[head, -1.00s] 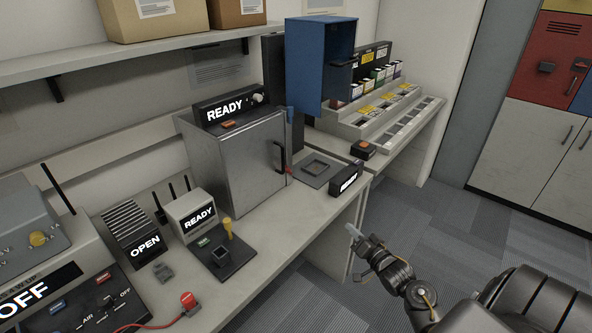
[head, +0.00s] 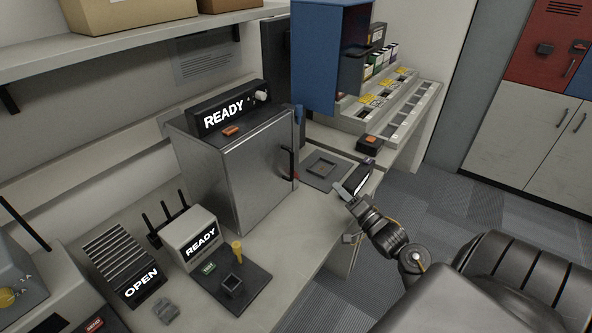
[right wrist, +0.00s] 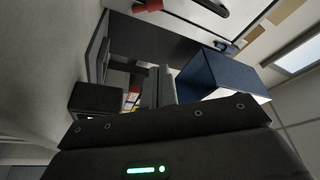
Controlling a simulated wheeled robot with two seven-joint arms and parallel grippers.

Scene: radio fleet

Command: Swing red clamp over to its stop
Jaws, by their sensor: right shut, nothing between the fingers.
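A small red piece, which looks like the red clamp (head: 295,177), sits low at the door edge of the grey metal cabinet (head: 245,170), below its dark handle (head: 287,160). A red cylindrical end also shows at the top of the right wrist view (right wrist: 147,5). How far the clamp is swung is too small to tell. My right gripper (head: 341,190) is shut and empty. It is to the right of the clamp, apart from it, near the bench's front edge and the small dark display box (head: 358,176). Its fingers (right wrist: 160,87) show close together in the right wrist view. My left gripper is not in view.
A square dark fixture (head: 322,169) lies on the bench right of the cabinet. A blue box (head: 328,60) hangs open above it. A white READY unit (head: 191,238) and a dark plate with a yellow post (head: 237,252) stand in front left.

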